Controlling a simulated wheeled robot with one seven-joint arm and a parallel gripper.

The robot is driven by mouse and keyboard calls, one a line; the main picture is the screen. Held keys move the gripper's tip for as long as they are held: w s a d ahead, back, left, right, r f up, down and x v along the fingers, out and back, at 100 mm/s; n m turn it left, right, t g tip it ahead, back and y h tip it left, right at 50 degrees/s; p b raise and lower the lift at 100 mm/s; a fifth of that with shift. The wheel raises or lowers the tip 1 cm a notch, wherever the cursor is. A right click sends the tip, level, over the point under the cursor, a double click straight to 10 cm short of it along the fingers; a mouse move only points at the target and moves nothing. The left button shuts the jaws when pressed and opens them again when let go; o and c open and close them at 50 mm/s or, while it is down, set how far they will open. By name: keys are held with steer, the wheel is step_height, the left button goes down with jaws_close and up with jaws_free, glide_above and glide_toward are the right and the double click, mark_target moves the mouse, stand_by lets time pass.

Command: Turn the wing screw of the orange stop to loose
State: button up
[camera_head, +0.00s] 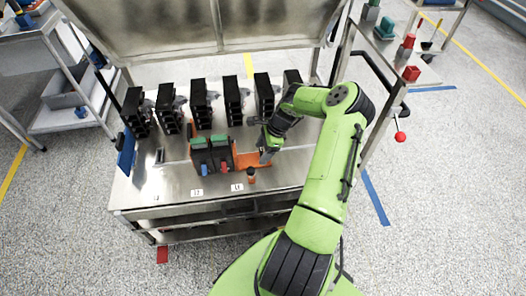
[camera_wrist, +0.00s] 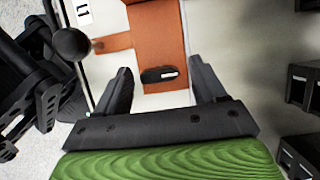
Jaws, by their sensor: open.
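The orange stop (camera_head: 248,160) lies on the metal bench top, just right of the orange fixture; in the wrist view it is a flat orange piece (camera_wrist: 157,32). A black oblong wing screw with a white mark (camera_wrist: 161,75) sits on it. My gripper (camera_wrist: 161,68) is open, its two fingers on either side of the screw with gaps to both; their height relative to it is hard to judge. In the head view my gripper (camera_head: 267,153) is over the stop's right end, and the wing screw cannot be made out there.
Left of the stop is an orange fixture (camera_head: 193,164) with black blocks and blue and red levers. A row of black breakers (camera_head: 202,105) stands behind. A small black-topped orange piece (camera_head: 251,176) is in front. The bench's right front is clear.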

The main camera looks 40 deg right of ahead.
steer(key=c, duration=1.1)
steer(key=shift+o, duration=0.2)
